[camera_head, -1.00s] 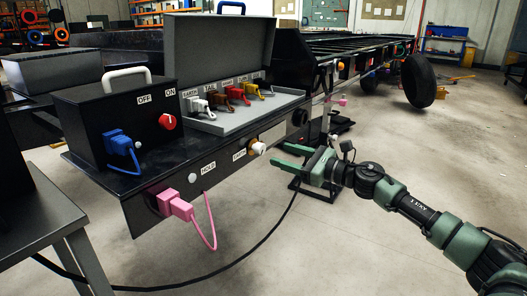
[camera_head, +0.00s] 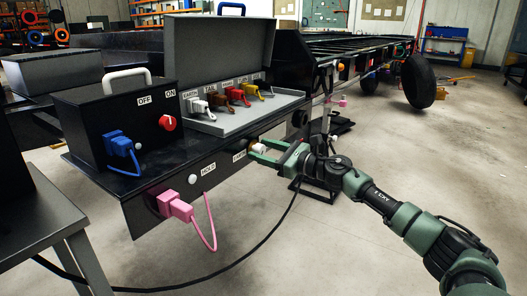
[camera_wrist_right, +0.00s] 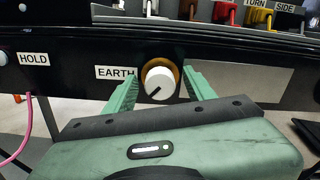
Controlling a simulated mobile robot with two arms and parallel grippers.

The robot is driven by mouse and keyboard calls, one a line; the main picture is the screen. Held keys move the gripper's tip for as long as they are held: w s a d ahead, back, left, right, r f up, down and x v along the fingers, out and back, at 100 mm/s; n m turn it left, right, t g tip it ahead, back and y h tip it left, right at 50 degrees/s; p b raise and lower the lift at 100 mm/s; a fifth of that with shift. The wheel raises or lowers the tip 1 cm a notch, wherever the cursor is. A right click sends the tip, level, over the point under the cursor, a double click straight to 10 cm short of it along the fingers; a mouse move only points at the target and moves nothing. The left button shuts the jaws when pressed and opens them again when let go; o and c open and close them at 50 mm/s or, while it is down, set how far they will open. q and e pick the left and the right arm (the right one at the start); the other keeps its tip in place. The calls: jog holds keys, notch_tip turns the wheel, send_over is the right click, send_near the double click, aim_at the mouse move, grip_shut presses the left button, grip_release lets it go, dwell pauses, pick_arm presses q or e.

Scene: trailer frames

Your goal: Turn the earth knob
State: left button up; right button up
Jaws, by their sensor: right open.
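The earth knob (camera_wrist_right: 159,82) is a round white knob with a dark pointer line and an orange-brown ring behind it, on the black front panel beside the EARTH label (camera_wrist_right: 116,73). The pointer slants to the lower left in the right wrist view. In the head view the knob (camera_head: 258,148) shows between the fingers of my right gripper (camera_head: 262,151). My right gripper is open, with one green finger on each side of the knob; it also shows in the right wrist view (camera_wrist_right: 156,92). I cannot tell whether the fingers touch it. My left gripper is not in view.
A HOLD label (camera_head: 208,168) and white button (camera_head: 192,179) sit left of the knob. A pink plug (camera_head: 174,206) with a looping cable sticks out below. Above are a grey open box (camera_head: 215,122) with coloured plugs and a black box with a red ON/OFF knob (camera_head: 167,123).

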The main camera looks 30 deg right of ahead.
grip_shut()
